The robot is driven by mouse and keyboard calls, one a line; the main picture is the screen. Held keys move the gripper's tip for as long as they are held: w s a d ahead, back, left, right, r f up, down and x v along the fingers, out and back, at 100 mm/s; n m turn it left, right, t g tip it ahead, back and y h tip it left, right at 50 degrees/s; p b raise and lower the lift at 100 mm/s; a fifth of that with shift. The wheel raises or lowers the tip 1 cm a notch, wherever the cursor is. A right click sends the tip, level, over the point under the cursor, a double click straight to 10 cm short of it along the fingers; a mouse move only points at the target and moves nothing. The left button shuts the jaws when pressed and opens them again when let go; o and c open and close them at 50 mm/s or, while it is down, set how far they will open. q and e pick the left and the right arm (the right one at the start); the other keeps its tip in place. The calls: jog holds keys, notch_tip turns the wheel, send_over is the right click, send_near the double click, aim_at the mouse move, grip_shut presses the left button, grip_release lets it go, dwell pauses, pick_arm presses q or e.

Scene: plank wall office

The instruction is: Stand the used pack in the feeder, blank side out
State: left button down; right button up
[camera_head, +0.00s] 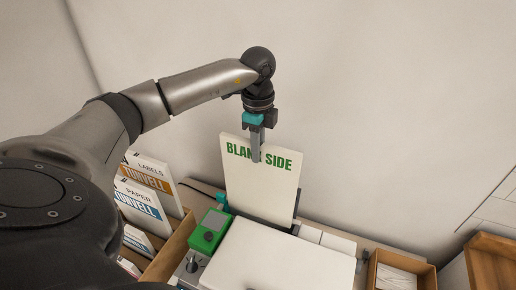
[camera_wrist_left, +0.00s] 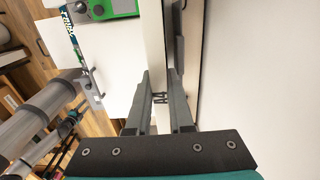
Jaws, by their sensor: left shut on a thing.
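The used pack (camera_head: 262,185) is a flat white pack with green "BLANK SIDE" lettering facing my head camera. It stands nearly upright at the back of the white printer. My left gripper (camera_head: 256,155) comes down from above and is shut on its top edge, covering part of the lettering. In the left wrist view, the pack (camera_wrist_left: 153,40) shows edge-on between the fingers (camera_wrist_left: 160,100). The dark feeder (camera_head: 285,225) shows beside and behind the pack's lower part. The pack's bottom edge is hidden behind the printer, so I cannot tell whether it is seated.
The white printer (camera_head: 280,262) has a green control panel (camera_head: 209,231). At left, a wooden box (camera_head: 172,245) stands near several printed packs, including a "LABELS" pack (camera_head: 152,174). A wooden tray (camera_head: 425,275) with white contents is at right. The wall is close behind.

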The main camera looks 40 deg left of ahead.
aim_at(258, 175)
pick_arm(q)
jog(key=shift+r+p, duration=0.1)
jog(key=shift+p, duration=0.3)
dwell(1.1)
jog(key=shift+f+b, duration=2.9)
jog(key=shift+f, duration=1.65)
jog(key=c, duration=0.7)
grip_release()
jog(key=shift+f, duration=0.1)
notch_tip(258, 175, up, 15)
jog(key=shift+r+b, duration=0.2)
jog(key=shift+b, duration=0.1)
